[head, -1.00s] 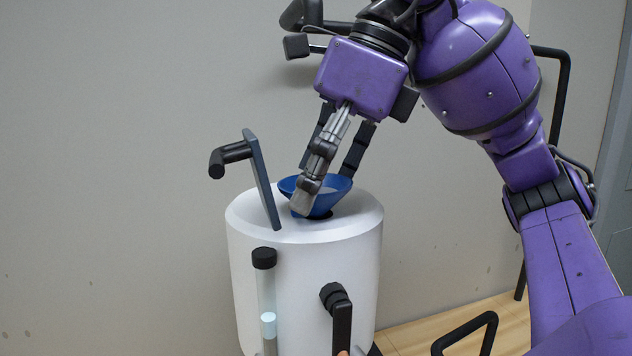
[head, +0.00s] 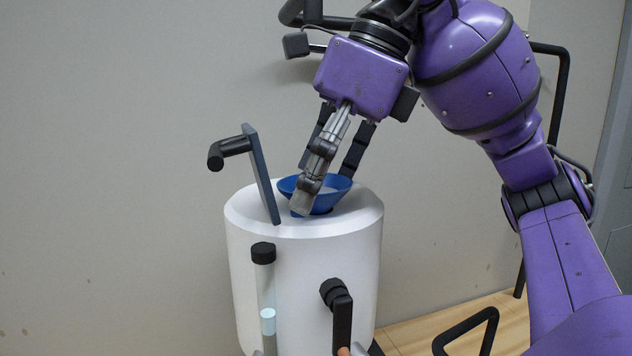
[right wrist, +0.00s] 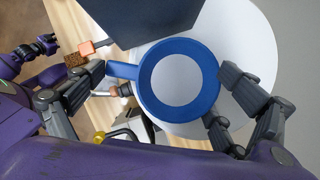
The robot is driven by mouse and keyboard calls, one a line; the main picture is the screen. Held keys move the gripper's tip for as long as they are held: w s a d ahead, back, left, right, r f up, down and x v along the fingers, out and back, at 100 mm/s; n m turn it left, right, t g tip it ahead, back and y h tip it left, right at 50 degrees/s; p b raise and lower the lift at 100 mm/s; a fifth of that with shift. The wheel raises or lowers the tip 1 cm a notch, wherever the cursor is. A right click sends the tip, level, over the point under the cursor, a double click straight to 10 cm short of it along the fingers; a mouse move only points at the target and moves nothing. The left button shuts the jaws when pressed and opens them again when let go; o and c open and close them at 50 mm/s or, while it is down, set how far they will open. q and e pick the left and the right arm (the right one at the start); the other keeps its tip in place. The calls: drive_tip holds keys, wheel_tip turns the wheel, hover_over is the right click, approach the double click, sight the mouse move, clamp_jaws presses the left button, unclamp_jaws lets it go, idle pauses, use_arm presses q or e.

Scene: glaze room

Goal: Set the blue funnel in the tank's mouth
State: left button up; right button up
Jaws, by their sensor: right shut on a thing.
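The blue funnel (head: 325,190) sits upright, low at the opening in the top of the white tank (head: 305,275). My right gripper (head: 325,195) reaches down from above and is shut on the funnel, with a grey finger in front and dark fingers behind. The right wrist view shows the funnel's blue rim (right wrist: 212,90) and side tab from above, with fingers on both sides. The funnel and fingers hide most of the mouth, so I cannot tell whether the spout is fully seated. My left gripper (right wrist: 45,45) shows small at the wrist view's left; its opening is unclear.
The tank's grey lid (head: 261,175) stands open close left of the funnel, with a black handle. A sight tube (head: 265,290) and a black tap (head: 340,315) are on the tank's front. A wooden surface (head: 410,335) lies at the lower right.

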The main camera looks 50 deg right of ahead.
drive_tip(key=o, duration=1.2)
drive_tip(key=shift+c, duration=0.2)
drive_tip(key=shift+v, duration=3.75)
